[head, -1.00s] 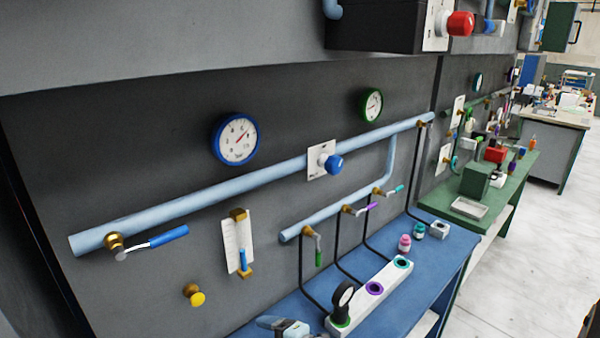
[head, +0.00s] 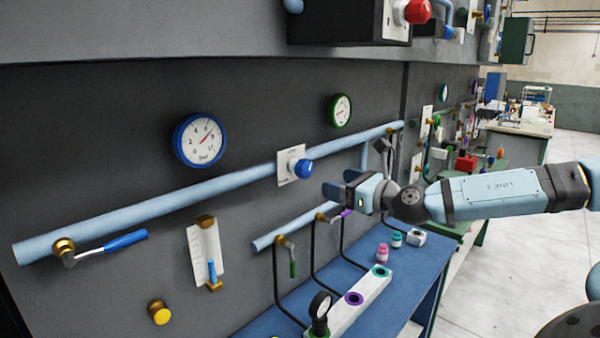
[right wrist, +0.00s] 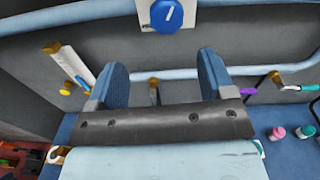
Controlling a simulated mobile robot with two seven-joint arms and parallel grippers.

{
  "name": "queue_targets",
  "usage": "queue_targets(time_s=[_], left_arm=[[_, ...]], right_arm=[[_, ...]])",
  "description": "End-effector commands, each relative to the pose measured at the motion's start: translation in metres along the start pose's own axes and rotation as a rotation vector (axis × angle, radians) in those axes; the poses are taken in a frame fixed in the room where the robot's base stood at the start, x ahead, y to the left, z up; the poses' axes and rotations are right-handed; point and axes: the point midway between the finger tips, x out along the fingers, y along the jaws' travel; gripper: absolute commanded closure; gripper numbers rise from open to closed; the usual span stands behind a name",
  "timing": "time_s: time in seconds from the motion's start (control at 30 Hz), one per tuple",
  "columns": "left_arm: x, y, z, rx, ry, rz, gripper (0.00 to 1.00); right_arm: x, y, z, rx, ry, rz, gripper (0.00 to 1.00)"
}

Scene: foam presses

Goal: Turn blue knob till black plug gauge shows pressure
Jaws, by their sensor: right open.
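The blue knob (head: 302,168) sits on a white plate on the light-blue pipe; it also shows at the top of the right wrist view (right wrist: 170,15), with a white mark on its face. The black plug gauge (head: 320,305) stands upright in the green-ringed end of a white block (head: 372,300); its dial is too small to read. My right gripper (head: 335,192) is open and empty, just right of and below the knob in the head view, apart from it. Its two fingers (right wrist: 163,72) point toward the wall below the knob. My left gripper is out of view.
A blue-rimmed gauge (head: 200,140) and a green-rimmed gauge (head: 340,110) hang on the wall. A blue-handled valve (head: 125,240) is on the pipe at left. Small valves with green (head: 293,268) and purple handles sit lower. Pink (head: 382,252) and teal jars stand on the blue bench.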

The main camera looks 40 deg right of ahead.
Motion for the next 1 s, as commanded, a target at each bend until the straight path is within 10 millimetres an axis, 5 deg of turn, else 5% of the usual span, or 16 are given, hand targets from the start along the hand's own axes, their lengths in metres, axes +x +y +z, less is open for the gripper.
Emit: queue_targets(time_s=[0.27, 0.8, 1.0], left_arm=[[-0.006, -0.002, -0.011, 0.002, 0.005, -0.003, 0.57], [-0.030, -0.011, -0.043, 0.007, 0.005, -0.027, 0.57], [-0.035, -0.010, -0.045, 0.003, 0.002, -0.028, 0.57]], right_arm=[[0.008, -0.008, 0.010, -0.036, -0.011, -0.015, 0.24], [0.104, -0.009, 0.011, -0.033, -0.011, -0.015, 0.24], [0.126, -0.010, 0.009, -0.034, -0.009, -0.015, 0.24]])
